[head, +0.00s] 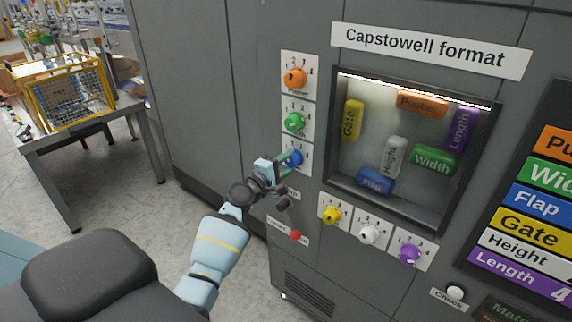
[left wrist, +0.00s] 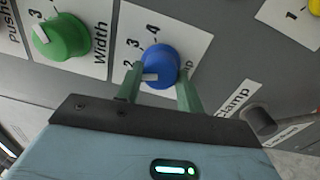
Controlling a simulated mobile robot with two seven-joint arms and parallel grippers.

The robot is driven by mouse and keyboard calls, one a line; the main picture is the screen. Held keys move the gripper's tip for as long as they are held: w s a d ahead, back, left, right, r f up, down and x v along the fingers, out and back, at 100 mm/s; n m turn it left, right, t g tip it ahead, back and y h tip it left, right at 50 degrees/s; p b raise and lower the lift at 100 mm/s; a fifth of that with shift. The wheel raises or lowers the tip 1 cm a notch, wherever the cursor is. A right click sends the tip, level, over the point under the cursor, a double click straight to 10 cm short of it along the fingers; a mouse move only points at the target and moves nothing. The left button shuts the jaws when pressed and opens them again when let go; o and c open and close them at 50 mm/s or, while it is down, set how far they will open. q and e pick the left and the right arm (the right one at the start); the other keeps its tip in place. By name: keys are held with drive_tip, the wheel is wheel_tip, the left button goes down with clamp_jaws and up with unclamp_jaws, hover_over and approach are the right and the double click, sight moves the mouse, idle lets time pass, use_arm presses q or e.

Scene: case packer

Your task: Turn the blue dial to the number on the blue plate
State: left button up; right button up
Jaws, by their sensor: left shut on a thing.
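The blue dial (head: 296,158) sits on its white scale card on the grey cabinet, lowest of the left column. My left gripper (head: 286,161) is at it. In the left wrist view, the green fingers of the gripper (left wrist: 160,88) are shut on the sides of the blue dial (left wrist: 160,62). Numbers 2, 3 and 4 show on the card (left wrist: 123,35). The dial's white mark points left, below the 2; a finger hides that part of the scale. The blue Flap plate (head: 530,203) is at the right; its number is out of frame. My right gripper is not in view.
Orange (head: 294,78) and green (head: 294,122) dials stand above; yellow (head: 331,214), white (head: 368,233) and purple (head: 409,253) dials lie lower right. A red button (head: 296,235) is below. A lit window (head: 345,150) holds coloured blocks. A table (head: 80,133) stands left.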

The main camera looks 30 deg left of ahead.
use_arm(q)
drive_tip(key=o, duration=1)
drive_tip(key=s, duration=0.7)
drive_tip(key=shift+s+a, duration=0.35)
drive_tip(key=shift+s, duration=0.05)
drive_tip(key=shift+f, duration=0.1)
